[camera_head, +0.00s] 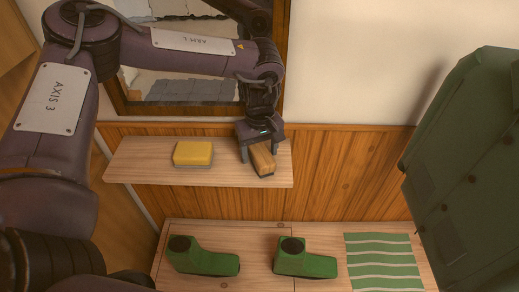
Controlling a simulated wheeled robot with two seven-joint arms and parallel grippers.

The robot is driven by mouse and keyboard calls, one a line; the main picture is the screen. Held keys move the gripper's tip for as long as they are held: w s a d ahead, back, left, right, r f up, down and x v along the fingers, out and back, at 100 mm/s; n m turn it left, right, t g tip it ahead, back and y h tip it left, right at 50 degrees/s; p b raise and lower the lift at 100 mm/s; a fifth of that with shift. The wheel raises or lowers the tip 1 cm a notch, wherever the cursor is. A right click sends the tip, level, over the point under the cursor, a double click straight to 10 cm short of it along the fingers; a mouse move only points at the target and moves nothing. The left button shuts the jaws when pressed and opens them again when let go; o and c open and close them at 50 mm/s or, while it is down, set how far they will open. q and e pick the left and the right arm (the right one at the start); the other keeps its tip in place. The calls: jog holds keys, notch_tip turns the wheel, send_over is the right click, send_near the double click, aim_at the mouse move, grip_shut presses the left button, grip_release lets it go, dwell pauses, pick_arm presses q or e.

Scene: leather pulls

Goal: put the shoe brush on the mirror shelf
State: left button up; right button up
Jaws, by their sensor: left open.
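The shoe brush (262,159), a wooden block with a dark underside, appears to rest on the right part of the mirror shelf (135,172). The shelf is a pale wooden board under the mirror. My left gripper (259,149) comes down from above and is open at the brush, with its fingers at the brush's far end. Whether a finger touches the brush I cannot tell. My right gripper is not in view.
A yellow sponge-like block (193,152) lies on the shelf, left of the brush. The framed mirror (185,90) hangs above. Below, a bench (240,232) holds two green shoes (203,257) and a striped green cloth (383,262). A green coat (470,170) hangs at the right.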

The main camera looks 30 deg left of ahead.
aim_at(260, 150)
pick_arm(q)
jog(key=shift+r, duration=0.1)
notch_tip(260, 150, up, 12)
jog(key=shift+b, duration=0.45)
dwell(0.4)
